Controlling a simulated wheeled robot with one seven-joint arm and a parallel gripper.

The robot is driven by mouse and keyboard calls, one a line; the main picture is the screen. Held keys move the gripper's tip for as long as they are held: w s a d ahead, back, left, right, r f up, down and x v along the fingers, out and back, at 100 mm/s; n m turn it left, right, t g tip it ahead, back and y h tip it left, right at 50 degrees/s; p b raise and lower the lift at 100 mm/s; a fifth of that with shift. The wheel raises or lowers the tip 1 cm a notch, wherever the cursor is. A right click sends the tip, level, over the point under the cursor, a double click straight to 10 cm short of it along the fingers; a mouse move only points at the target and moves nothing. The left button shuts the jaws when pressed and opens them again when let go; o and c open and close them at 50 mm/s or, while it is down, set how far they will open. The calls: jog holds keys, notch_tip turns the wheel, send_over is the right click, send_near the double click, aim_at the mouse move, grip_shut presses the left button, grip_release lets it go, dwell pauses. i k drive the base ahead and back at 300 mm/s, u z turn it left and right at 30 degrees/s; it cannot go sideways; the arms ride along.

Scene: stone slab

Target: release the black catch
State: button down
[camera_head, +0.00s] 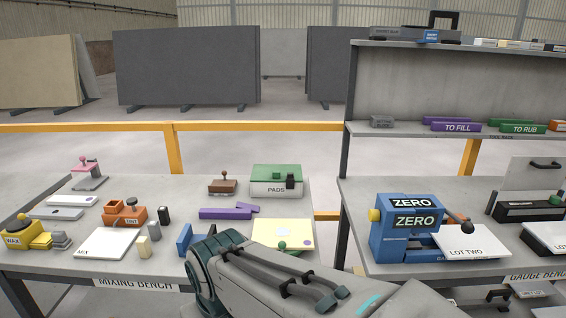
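A white box marked PADS (267,188) with a green lid (276,171) stands at the back right of the mixing bench. A small black catch (290,181) sits at the right end of its front, across the lid's edge. The lid looks shut. My arm reaches in from the bottom right over the front of the bench. My gripper does not show in this view, so its opening and what it may hold cannot be seen.
The mixing bench (202,188) also holds a brown stamp (223,184), purple blocks (226,213), a yellow card (268,231) and an orange tool (124,214). A blue ZERO gauge (385,232) stands on the right bench. A yellow rail (90,127) runs behind.

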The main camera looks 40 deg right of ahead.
aim_at(290, 179)
jog(key=z, duration=0.9)
jog(key=i, duration=0.9)
jog(key=z, duration=0.75)
